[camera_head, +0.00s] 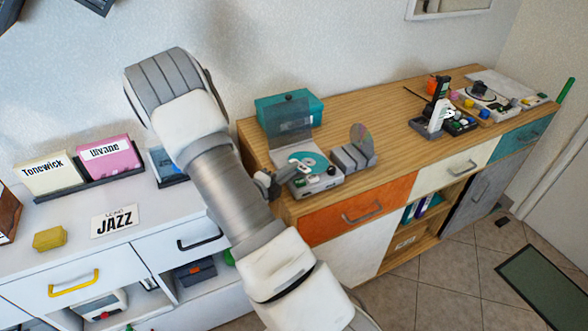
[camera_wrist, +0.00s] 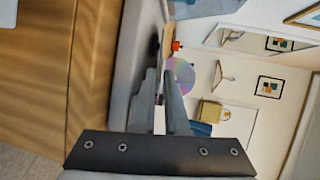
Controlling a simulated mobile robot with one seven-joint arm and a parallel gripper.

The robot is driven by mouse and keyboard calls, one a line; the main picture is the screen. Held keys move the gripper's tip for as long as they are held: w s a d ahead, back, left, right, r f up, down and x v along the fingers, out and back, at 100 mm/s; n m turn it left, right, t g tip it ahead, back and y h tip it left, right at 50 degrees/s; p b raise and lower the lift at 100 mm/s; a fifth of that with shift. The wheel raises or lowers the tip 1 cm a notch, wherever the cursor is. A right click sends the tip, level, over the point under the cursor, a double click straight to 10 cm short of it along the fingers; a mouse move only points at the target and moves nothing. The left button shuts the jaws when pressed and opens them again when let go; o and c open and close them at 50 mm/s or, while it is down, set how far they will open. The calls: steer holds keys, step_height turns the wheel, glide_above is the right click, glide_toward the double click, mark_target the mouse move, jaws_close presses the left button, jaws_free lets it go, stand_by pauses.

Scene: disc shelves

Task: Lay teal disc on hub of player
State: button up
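The teal disc (camera_head: 308,162) shows flat over the top of the grey player (camera_head: 318,184), whose lid (camera_head: 290,120) stands open behind it. The hub is too small to make out, so I cannot tell whether the disc is fully seated. My gripper (camera_head: 268,184) is at the player's left side, close to its top edge. In the wrist view my gripper (camera_wrist: 161,75) has a narrow gap between its fingers, with no disc clearly visible there. The player's grey side appears just left of the fingers in that view.
A grey rack (camera_head: 352,158) with an iridescent disc (camera_head: 361,138) stands right of the player. A teal box (camera_head: 290,108) is behind the lid. A white cabinet (camera_head: 150,210) with labelled bins is at left.

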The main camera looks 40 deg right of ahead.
steer(key=shift+x, duration=1)
jaws_close()
steer(key=shift+w+r, duration=0.1)
steer(key=shift+w, duration=0.05)
